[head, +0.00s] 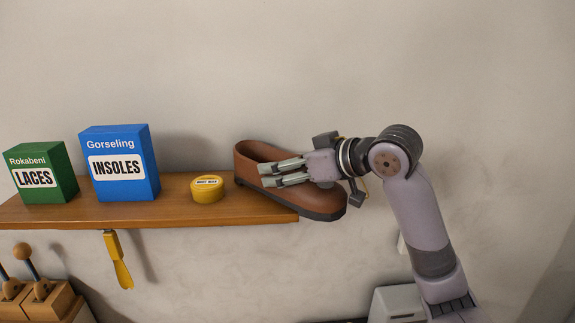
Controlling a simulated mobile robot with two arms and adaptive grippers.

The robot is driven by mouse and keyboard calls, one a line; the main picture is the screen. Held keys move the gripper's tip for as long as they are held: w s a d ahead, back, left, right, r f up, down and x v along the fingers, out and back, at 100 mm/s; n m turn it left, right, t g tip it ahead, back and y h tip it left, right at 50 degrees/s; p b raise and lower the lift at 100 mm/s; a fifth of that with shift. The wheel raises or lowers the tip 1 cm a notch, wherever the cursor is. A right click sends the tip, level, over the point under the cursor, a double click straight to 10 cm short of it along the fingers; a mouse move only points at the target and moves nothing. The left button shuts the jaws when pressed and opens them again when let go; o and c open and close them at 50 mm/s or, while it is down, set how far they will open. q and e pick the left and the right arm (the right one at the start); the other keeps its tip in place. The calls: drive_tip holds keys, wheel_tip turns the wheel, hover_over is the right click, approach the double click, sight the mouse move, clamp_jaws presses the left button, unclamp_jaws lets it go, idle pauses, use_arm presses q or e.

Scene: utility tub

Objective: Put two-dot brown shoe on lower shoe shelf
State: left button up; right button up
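A brown shoe (324,201) with a dark sole is at the right end of the upper wooden shelf (160,214). Its open heel end points left over the shelf, and its toe sticks out to the right past the shelf end. I cannot see any dots on it. My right gripper (264,175) reaches in from the right, with its two fingers close together at the shoe's near rim and some brown between them. It looks shut on the shoe's side wall. Whether the shoe still touches the shelf is unclear. My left gripper and a lower shoe shelf are not in view.
On the shelf, left of the shoe, stand a round yellow tin (208,191), a blue insoles box (120,164) and a green laces box (40,173). A yellow shoehorn (118,262) hangs below. Wooden holders (40,300) are at lower left, a grey object (396,304) at bottom.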

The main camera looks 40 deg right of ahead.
drive_tip(key=shift+f, duration=0.15)
drive_tip(key=shift+f, duration=0.15)
drive_tip(key=o, duration=1.5)
drive_tip(key=shift+o, duration=0.2)
